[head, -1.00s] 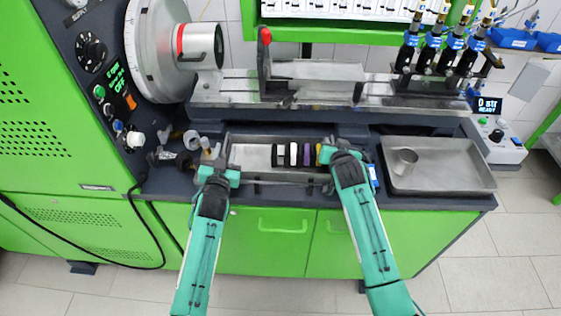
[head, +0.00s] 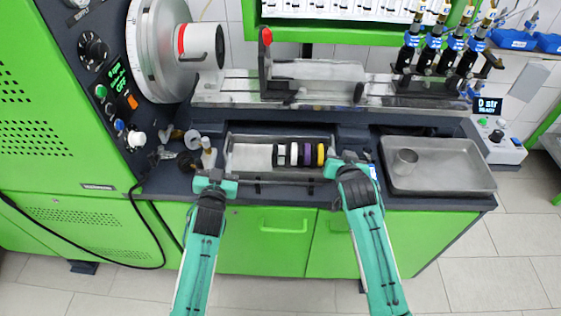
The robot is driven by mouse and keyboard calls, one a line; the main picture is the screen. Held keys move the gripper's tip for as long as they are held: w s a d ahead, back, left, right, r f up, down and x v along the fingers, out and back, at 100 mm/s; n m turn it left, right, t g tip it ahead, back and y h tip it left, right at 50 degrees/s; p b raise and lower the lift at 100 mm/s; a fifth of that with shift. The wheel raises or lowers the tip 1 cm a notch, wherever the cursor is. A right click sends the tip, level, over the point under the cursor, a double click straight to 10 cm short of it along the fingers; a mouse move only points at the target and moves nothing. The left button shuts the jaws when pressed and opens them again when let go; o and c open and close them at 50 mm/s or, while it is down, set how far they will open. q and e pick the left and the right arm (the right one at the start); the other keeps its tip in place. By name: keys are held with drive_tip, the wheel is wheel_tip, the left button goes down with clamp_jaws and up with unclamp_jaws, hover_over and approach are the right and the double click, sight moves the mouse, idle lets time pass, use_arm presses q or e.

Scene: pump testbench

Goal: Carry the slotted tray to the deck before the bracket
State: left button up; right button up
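A shallow grey metal tray (head: 250,157) lies on the dark deck (head: 345,131), near the front middle of the bench. Several rings (head: 300,154), black, white, purple and yellow, stand in a row in its right half; any slots are too small to make out. My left gripper (head: 216,177) is just in front of the tray's left front corner. My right gripper (head: 341,162) is at the tray's right end. Neither visibly holds anything, and their fingers are too small to read. The upright bracket (head: 265,68) with a red knob stands on the rail behind.
Small fittings (head: 190,150) crowd the deck at left. The long rail (head: 225,97) runs along the back.

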drive_tip(key=shift+v, duration=2.2)
